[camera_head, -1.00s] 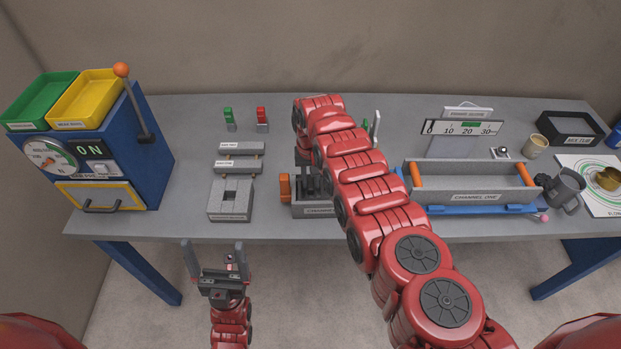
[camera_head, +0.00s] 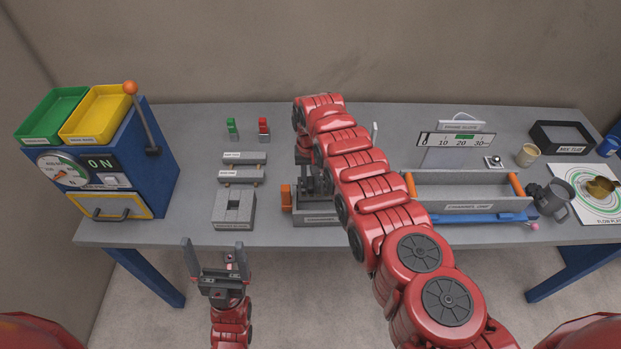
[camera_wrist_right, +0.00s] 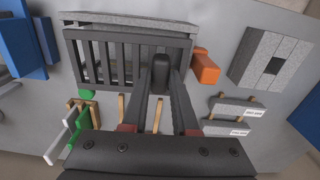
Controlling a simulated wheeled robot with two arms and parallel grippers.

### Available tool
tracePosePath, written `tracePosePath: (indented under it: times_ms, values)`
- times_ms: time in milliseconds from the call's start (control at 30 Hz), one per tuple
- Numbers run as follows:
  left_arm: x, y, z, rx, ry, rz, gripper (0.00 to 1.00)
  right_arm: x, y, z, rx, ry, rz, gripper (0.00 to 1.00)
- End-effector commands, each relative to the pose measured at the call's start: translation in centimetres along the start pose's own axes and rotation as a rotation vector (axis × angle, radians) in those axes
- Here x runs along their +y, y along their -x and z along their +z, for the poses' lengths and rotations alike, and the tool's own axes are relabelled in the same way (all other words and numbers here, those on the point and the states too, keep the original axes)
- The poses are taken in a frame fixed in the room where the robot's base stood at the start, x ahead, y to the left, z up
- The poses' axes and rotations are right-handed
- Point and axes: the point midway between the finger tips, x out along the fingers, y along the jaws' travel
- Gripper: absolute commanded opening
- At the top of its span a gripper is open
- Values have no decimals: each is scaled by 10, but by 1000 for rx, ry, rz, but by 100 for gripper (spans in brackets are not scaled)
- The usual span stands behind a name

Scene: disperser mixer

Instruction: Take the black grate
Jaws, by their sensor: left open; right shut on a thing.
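The black grate (camera_wrist_right: 113,56), a dark frame with several parallel bars, shows in the right wrist view, at or over a grey channel box. I cannot tell whether it touches the box. My right gripper (camera_wrist_right: 160,82) is shut on the grate's black upright grip (camera_wrist_right: 161,70). In the head view my right arm hides most of the grate, and the grey channel box (camera_head: 316,219) shows partly below the arm. My left gripper (camera_head: 216,262) is open and empty in front of the table edge.
An orange handle (camera_head: 286,198) stands at the box's left side. Grey blocks (camera_head: 235,211) lie left of it. The long channel (camera_head: 470,205) lies to the right. A blue machine with a lever (camera_head: 146,130) stands at far left.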

Motion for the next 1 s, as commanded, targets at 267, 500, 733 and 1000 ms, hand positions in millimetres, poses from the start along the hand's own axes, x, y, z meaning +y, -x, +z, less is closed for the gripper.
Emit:
tracePosePath:
  times_ms: [267,500,733,1000]
  values:
    - [-1,-18,-3,0,0,0,93,0,19,0,1,0,0,0]
    - [-2,-31,-5,0,0,0,93,0,32,-1,2,0,0,0]
    - [-2,-42,-7,0,0,0,93,0,44,-1,2,-1,0,0]
    - [-2,-43,-7,0,0,0,93,0,45,0,2,0,0,0]
